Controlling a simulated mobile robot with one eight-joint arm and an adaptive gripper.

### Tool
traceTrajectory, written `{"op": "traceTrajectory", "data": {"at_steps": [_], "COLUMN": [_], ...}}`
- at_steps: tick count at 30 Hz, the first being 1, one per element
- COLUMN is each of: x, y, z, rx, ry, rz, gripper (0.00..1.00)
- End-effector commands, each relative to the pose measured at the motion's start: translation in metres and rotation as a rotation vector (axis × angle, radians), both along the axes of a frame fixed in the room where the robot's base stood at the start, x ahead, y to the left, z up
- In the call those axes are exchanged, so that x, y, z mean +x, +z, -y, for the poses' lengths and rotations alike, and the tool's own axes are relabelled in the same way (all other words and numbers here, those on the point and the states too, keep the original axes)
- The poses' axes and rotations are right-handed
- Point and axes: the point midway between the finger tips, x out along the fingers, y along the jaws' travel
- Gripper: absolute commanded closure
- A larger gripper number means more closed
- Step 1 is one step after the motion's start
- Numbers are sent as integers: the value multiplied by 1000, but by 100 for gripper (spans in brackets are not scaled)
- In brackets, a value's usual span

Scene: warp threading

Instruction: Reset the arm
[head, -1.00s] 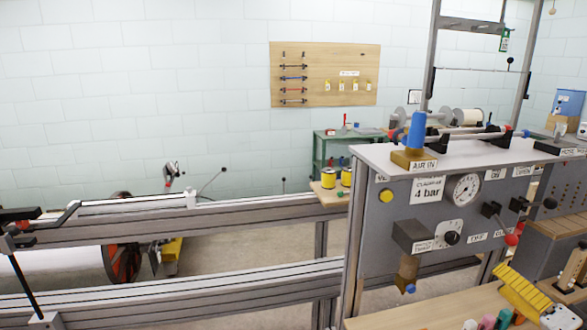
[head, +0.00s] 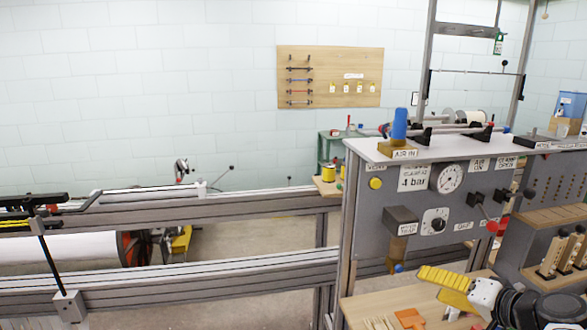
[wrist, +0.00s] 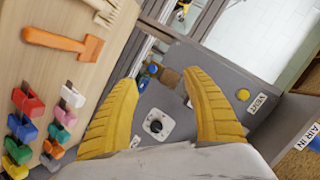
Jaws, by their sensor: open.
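My gripper (wrist: 163,78) has two yellow ribbed fingers spread well apart in the wrist view, with nothing held between them. In the head view, my gripper (head: 428,276) is at the lower right, above the wooden bench and in front of the grey control panel (head: 362,225). Behind the fingers, the wrist view shows the panel with a black knob on a white plate (wrist: 157,126). My arm's white and black wrist parts show behind the gripper at the lower right of the head view.
The wooden bench (wrist: 50,75) carries an orange tool (wrist: 65,42) and several coloured clips (wrist: 28,102). Wooden tools (head: 553,250) stand at the panel's right. A metal frame with rails (head: 250,206) crosses the left. Open floor shows between the rails.

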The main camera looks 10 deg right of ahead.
Motion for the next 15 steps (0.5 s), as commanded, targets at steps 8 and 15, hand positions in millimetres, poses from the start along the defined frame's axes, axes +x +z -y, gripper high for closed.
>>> {"op": "traceTrajectory", "data": {"at_steps": [8,15], "x": [-48,-112], "y": [-8,-7], "z": [-137,-185], "rx": [-295,-619], "ry": [192,296], "rz": [-286,-366], "gripper": [42,42]}}
